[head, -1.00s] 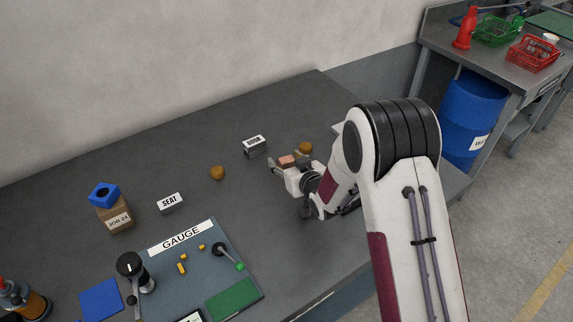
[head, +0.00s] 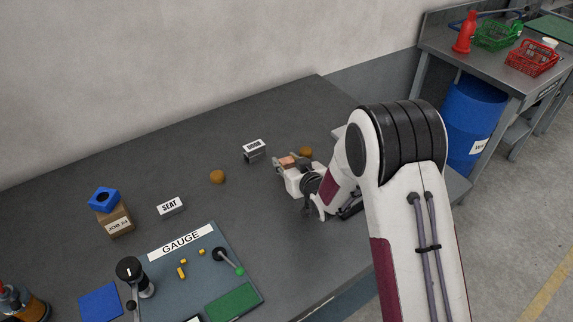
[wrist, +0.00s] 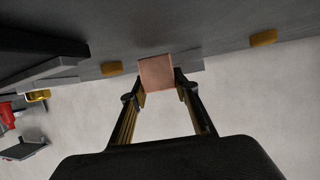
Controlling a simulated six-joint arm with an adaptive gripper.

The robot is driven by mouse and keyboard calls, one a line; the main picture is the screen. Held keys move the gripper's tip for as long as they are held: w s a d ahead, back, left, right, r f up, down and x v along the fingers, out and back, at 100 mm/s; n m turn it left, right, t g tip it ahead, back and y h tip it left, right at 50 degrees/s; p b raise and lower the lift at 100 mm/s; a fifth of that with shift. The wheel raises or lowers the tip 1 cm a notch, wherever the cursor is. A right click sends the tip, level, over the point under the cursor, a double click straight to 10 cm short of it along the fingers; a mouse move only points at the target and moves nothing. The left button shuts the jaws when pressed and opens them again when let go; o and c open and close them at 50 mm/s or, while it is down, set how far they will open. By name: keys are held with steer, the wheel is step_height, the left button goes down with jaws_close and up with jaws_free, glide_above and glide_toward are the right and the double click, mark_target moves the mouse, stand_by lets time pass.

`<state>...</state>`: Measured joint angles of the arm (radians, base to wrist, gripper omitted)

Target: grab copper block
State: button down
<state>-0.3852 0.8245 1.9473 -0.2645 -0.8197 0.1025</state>
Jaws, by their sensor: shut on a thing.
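The copper block (wrist: 156,73) is a small pinkish-brown block between the fingertips of my gripper (wrist: 160,88) in the wrist view. The fingers touch it on both sides and are shut on it. In the head view, the block (head: 287,161) shows at the tips of my gripper (head: 289,166), near the right part of the dark table. The lower part of the block and its contact with the table cannot be made out.
A brown round piece (head: 306,151) lies just right of my gripper, and another (head: 217,177) lies to the left. A labelled block (head: 254,151) stands close by. The gauge board (head: 210,262), the SEAT sign (head: 170,207) and a cardboard box (head: 116,220) are further left. Table is clear between.

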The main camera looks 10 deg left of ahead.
mark_target(287, 160)
steer(key=shift+r, duration=4.4)
